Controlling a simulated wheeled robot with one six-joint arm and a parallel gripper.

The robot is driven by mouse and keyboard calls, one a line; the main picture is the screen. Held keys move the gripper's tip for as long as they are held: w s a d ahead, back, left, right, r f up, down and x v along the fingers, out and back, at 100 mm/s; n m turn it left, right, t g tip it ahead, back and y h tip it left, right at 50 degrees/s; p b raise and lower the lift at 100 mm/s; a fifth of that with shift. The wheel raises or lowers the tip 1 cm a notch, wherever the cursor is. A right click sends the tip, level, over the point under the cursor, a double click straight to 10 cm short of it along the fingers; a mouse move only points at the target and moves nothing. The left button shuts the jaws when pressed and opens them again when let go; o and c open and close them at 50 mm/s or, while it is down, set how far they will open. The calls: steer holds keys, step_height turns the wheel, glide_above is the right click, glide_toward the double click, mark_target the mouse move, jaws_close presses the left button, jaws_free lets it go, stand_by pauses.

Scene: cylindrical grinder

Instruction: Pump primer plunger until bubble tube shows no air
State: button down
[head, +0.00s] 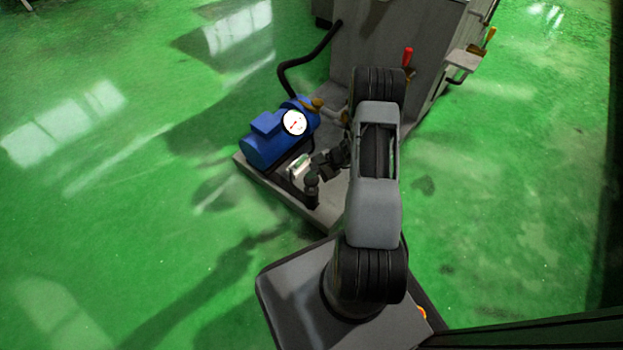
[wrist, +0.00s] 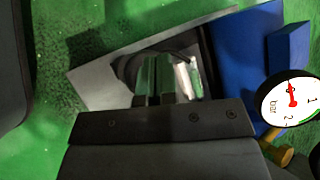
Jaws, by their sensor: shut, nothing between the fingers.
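The blue pump (head: 268,145) sits on a grey base plate (head: 327,215) in the head view, and its blue body (wrist: 240,60) is at right in the wrist view. A small clear and whitish tube, seemingly the bubble tube (head: 299,167), stands beside the pump; it also shows in the wrist view (wrist: 187,80). A dark upright part with a rounded top, seemingly the primer plunger (head: 312,183), is next to it. My gripper (head: 318,165) is shut and empty just above or beside it; its fingers (wrist: 156,80) partly hide this spot. Contact and air level cannot be told.
A round white gauge (head: 294,122) with a red needle is on the pump; the wrist view shows it too (wrist: 290,101). A black hose (head: 310,63) runs to the grey machine (head: 425,40). The green floor at left is clear.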

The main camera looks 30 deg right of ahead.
mark_target(311, 180)
steer(key=shift+f, duration=0.1)
stand_by(0.6)
steer(key=shift+f+b, duration=0.35)
steer(key=shift+b, duration=0.15)
steer(key=shift+f+b, duration=1.4)
steer(key=shift+f, duration=0.2)
stand_by(1.3)
steer(key=shift+r, duration=0.1)
stand_by(0.3)
steer(key=shift+r+p, duration=1.35)
steer(key=shift+r, duration=0.6)
steer(key=shift+r+p, duration=1.75)
steer(key=shift+r, duration=0.8)
